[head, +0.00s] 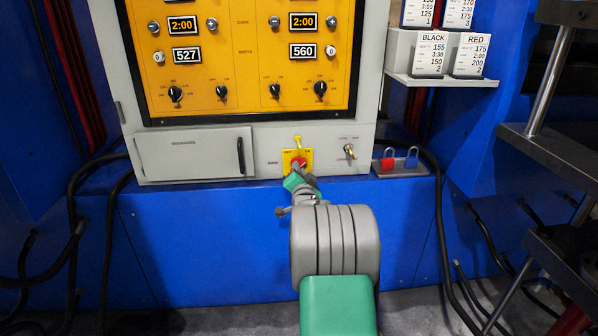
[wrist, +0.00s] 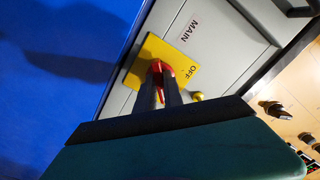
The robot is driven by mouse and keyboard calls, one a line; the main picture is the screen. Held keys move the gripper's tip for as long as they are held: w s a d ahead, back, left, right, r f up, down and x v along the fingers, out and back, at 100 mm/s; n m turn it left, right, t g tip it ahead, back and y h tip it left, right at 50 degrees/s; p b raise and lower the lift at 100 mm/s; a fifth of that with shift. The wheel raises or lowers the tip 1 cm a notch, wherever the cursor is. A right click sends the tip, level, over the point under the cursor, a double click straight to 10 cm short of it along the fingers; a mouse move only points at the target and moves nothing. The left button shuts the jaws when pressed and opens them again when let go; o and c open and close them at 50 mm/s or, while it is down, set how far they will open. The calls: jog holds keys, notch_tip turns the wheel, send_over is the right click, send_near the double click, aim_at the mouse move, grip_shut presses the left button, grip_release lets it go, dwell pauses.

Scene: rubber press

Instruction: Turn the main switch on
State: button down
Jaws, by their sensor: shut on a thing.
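The main switch is a red handle (wrist: 157,68) on a yellow plate (head: 308,153), low on the grey control cabinet. In the wrist view the plate (wrist: 185,59) carries the word OFF, with MAIN printed on the grey panel beside it. My gripper (wrist: 158,88) is at the plate, its two dark fingers shut on the red handle. In the head view my gripper (head: 298,168) and wrist cover part of the plate and most of the handle. The exact angle of the handle is hard to tell.
A brass key switch (head: 349,151) is right of the plate. A small grey tray (head: 412,168) with a red and a blue padlock juts out further right. The orange panel (head: 240,50) with dials is above. Black cables hang on both sides of the blue base.

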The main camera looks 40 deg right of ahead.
dwell(0.4)
jog(key=c, duration=1.8)
grip_release()
jog(key=shift+s+d, duration=0.1)
jog(key=o, duration=0.3)
jog(key=shift+o, duration=0.2)
jog(key=p+v, duration=0.2)
jog(key=v, duration=0.6)
